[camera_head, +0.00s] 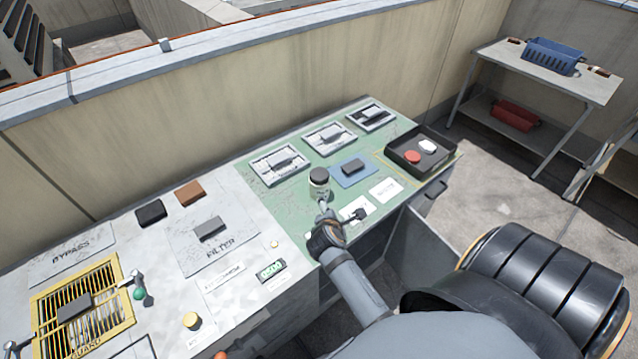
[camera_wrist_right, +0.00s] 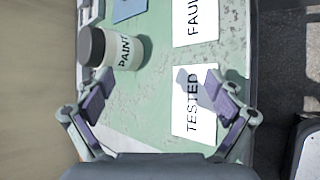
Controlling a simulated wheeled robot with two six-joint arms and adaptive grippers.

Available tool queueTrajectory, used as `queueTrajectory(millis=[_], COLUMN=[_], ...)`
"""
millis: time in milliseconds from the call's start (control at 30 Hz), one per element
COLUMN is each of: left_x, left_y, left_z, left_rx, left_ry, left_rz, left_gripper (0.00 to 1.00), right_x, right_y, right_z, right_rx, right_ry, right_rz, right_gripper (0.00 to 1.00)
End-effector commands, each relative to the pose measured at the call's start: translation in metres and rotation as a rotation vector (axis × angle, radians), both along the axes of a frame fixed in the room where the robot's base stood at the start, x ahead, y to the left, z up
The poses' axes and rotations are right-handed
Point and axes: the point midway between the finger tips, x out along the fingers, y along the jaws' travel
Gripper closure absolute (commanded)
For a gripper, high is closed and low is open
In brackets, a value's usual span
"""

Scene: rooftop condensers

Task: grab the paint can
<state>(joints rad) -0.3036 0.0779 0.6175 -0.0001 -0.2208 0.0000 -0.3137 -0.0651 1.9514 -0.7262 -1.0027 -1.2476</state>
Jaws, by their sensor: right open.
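The paint can (camera_head: 319,188) is a small pale can with a dark lid, standing upright on the green part of the bench. In the right wrist view the can (camera_wrist_right: 122,50) shows its PAINT label and dark lid. My right gripper (camera_head: 340,212) is open and empty, on the near side of the can. In the right wrist view the gripper (camera_wrist_right: 164,92) has its fingers spread wide. The can lies ahead of the left-hand finger, off to the left of the gap's middle. Whether that finger touches it, I cannot tell. My left gripper is not in view.
A TESTED card (camera_wrist_right: 193,110) lies under the gripper. A blue mat (camera_head: 352,172) with a dark block is right of the can. A black tray (camera_head: 447,163) holds red and white items. Grey trays (camera_head: 278,165) line the back. A wall (camera_head: 250,110) stands behind.

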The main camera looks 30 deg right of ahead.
Motion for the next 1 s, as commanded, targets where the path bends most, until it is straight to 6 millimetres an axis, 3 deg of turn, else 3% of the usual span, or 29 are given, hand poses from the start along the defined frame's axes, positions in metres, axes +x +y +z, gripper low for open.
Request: queueTrajectory(millis=[200, 333, 500, 800, 1000], left_x=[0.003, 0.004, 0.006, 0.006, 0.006], left_y=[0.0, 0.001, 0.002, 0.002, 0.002], left_z=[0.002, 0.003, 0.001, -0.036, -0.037], left_rx=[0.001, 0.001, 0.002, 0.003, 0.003], left_ry=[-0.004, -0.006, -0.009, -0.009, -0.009], left_rz=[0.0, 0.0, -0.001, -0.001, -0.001], left_gripper=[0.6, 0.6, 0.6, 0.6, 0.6], right_x=[0.055, 0.071, 0.076, 0.108, 0.112], right_y=[0.008, 0.014, 0.015, -0.014, -0.018], right_z=[0.039, 0.051, 0.052, 0.032, 0.033], right_rx=[-0.597, -0.796, -0.849, -0.849, -0.844], right_ry=[0.231, 0.326, 0.353, 0.352, 0.353], right_rz=[0.393, 0.505, 0.533, 0.53, 0.531], right_gripper=[0.07, 0.07, 0.07, 0.07, 0.07])
